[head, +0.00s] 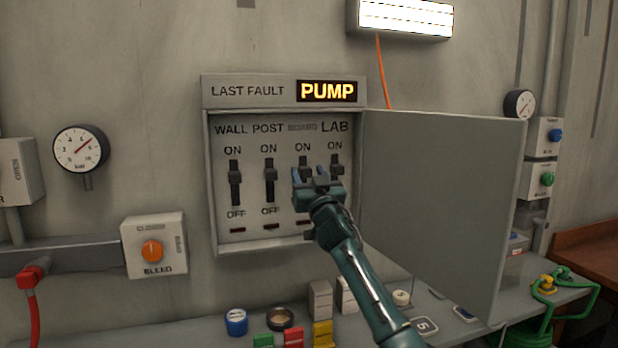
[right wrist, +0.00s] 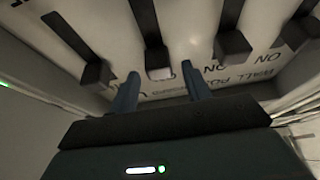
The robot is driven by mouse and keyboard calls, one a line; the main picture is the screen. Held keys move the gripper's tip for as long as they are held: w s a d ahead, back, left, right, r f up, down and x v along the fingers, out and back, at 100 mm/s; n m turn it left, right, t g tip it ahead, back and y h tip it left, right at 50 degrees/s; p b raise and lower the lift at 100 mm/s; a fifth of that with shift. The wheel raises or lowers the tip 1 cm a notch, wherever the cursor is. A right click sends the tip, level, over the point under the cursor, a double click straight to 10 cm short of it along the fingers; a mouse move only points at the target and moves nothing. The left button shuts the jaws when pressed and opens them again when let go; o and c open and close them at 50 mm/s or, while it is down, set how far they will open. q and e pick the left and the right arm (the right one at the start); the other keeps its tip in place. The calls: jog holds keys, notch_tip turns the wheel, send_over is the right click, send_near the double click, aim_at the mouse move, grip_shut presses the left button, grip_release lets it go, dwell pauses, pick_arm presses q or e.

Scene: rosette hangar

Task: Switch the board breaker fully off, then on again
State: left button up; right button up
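The open breaker box (head: 206,170) on the wall holds a row of black levers marked WALL, POST, BOARD and LAB, with ON above and OFF below. The board breaker (head: 303,161) is third from the left; its lever sits in the upper, ON part of its slot, with its lower part hidden by my gripper. My right gripper (head: 318,180) is in front of it, fingers apart. In the right wrist view, the board lever (right wrist: 158,66) shows between and beyond the open fingertips (right wrist: 160,78); I cannot tell whether they touch it. My left gripper is not in view.
The box's grey door (head: 440,200) stands open to the right of my right arm. The lab lever (right wrist: 98,75) and post lever (right wrist: 233,45) are close on either side. A display (head: 327,91) above reads PUMP. A bench with small items runs below.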

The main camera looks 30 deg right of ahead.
jog(key=shift+f, duration=0.1)
jog(key=shift+s+a+f, duration=0.15)
jog(key=shift+s+f, duration=0.15)
jog(key=shift+s, duration=0.25)
jog(key=b+v, duration=0.3)
jog(key=v, duration=0.9)
jog(key=shift+r, duration=0.2)
